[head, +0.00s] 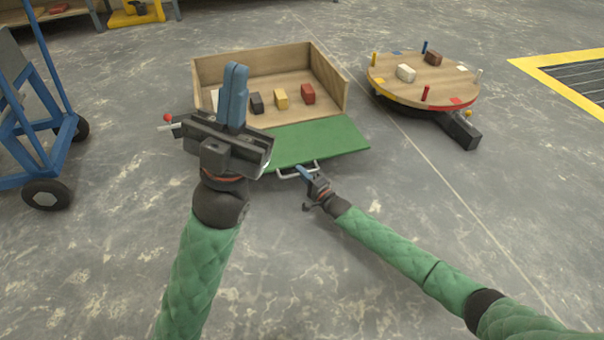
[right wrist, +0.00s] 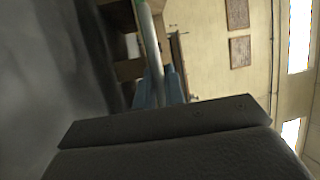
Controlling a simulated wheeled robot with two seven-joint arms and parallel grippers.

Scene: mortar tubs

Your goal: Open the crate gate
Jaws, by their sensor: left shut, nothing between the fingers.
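The wooden crate (head: 270,62) stands on the floor with its front side open. Its green gate (head: 315,140) is swung down and outward from the front; I cannot tell if it touches the floor. A pale metal handle (head: 285,176) sits at the gate's outer edge. My right gripper (head: 302,173) is at this handle; in the right wrist view the pale bar (right wrist: 150,45) runs between its blue fingers (right wrist: 158,88), which look closed on it. My left gripper (head: 235,95) is shut and empty, raised nearer the camera, hiding the crate's front left part.
Several blocks, including a yellow one (head: 281,99) and a red one (head: 308,94), stand inside the crate. A round wooden turntable (head: 425,85) with pegs is to the right. A blue hand truck (head: 40,130) stands at left. Floor right of the gate is clear.

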